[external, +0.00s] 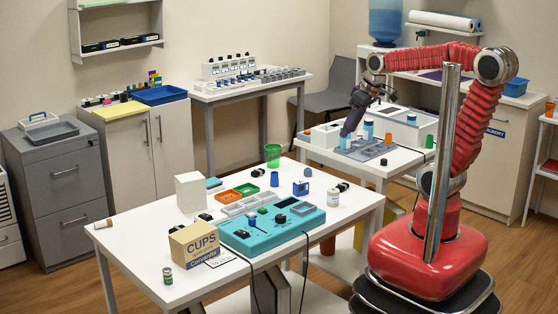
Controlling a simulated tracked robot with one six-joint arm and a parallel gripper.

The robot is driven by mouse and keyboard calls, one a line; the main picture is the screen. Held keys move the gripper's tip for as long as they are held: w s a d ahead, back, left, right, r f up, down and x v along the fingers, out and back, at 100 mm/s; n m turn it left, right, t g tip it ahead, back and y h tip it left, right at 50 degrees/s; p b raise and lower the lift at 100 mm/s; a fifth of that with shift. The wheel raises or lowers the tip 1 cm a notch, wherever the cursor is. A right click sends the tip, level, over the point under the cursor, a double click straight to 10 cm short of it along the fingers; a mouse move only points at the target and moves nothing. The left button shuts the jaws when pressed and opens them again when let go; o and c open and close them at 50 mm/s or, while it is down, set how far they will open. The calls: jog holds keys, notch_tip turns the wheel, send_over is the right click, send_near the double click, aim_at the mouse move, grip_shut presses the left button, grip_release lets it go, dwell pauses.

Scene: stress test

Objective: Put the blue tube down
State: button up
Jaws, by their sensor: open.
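My gripper (346,135) is open and points down over the grey holder on the small white table at the back right. A light blue tube (345,143) stands upright in the grey holder (375,154) right below the fingertips. Whether the fingers still touch it is too small to tell. A second light blue tube (368,130) stands upright just to the right, apart from my gripper. The task does not show which of the two is meant.
An orange cup (388,139) and a white box (410,127) share that small table (405,165).

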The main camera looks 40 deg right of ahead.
jog(key=s+d+f+m+t+h, duration=0.1)
jog(key=s+m, duration=0.2)
jog(key=s, duration=0.5)
jog(key=shift+d+f, duration=0.15)
jog(key=shift+d, duration=0.2)
